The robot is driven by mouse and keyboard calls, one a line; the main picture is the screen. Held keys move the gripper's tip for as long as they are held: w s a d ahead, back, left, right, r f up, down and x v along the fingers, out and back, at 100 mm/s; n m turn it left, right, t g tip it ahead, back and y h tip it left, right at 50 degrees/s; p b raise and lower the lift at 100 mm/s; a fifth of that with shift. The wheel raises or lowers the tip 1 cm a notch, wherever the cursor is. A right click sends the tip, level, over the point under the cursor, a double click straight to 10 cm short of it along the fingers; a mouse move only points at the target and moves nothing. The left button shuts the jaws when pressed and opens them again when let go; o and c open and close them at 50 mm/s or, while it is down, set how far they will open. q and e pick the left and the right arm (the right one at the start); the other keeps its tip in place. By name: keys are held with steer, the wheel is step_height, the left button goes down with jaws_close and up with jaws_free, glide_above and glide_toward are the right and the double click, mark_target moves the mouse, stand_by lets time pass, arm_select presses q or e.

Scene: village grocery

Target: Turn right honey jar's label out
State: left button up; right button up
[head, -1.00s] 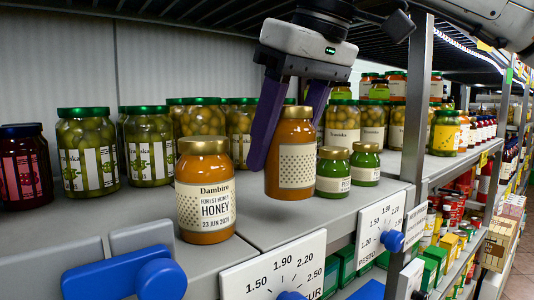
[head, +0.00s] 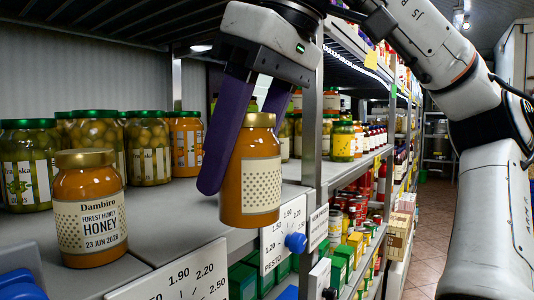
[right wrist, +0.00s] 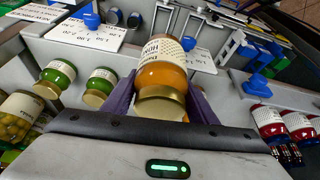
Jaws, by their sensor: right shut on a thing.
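A honey jar (head: 250,180) with a gold lid is held upright between the two purple fingers of my right gripper (head: 236,130), which is shut on it near the shelf's front edge. In the head view its dotted label panel faces me, with no lettering visible. In the right wrist view the held jar (right wrist: 162,78) shows part of its label, with honey lettering, on the side towards the price cards. A second honey jar (head: 88,215) stands on the shelf at left, its Dambiro Forest Honey label facing out. My left gripper is not in view.
Several green-lidded jars (head: 147,150) stand behind at left. Price cards (head: 284,232) with blue knobs line the shelf's front edge. Bare shelf (head: 180,220) lies between the honey jars.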

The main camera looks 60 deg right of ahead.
steer(key=w+f, duration=0.1)
steer(key=w, duration=0.3)
steer(key=w+p, duration=0.1)
steer(key=w, duration=0.3)
steer(key=w+f, duration=0.1)
steer(key=w, duration=0.3)
steer(key=shift+w+d+f+p, duration=0.15)
steer(key=shift+w+f+p, duration=0.05)
steer(key=shift+f+p, duration=0.15)
steer(key=shift+w+m, duration=0.15)
steer(key=shift+m, duration=0.25)
steer(key=m+h, duration=0.1)
steer(key=m, duration=0.2)
steer(key=shift+d+f+m+h, duration=0.1)
steer(key=shift+d+m+h, duration=0.2)
steer(key=shift+m+h, duration=0.1)
steer(key=shift+f, duration=0.15)
steer(key=o, duration=1.7)
steer(key=shift+f, duration=0.1)
